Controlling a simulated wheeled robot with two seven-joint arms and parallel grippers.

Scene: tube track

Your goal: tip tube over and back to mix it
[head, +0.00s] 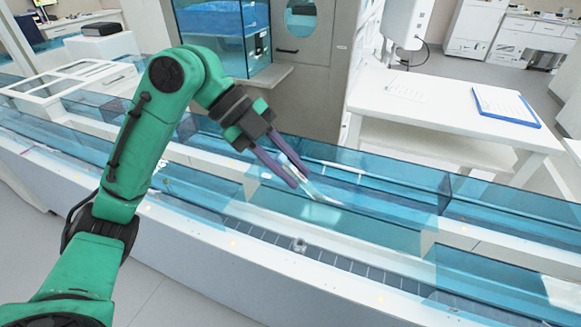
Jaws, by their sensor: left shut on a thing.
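My left gripper (295,175) reaches in from the left over the tube track and points down to the right. Its two purple fingers are shut on a slim, pale, clear tube (318,192). The tube is tilted, with its lower end to the right. It is held above the track, in front of the blue see-through panels. The fingers hide part of the tube, and I cannot make out its contents. My right gripper does not show.
The track (330,258) with blue see-through walls (385,185) runs across the view. A small clear piece (299,245) sits on its dark lane. Behind stand a grey cabinet (305,95) and a white table (425,110) with a blue clipboard (507,105).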

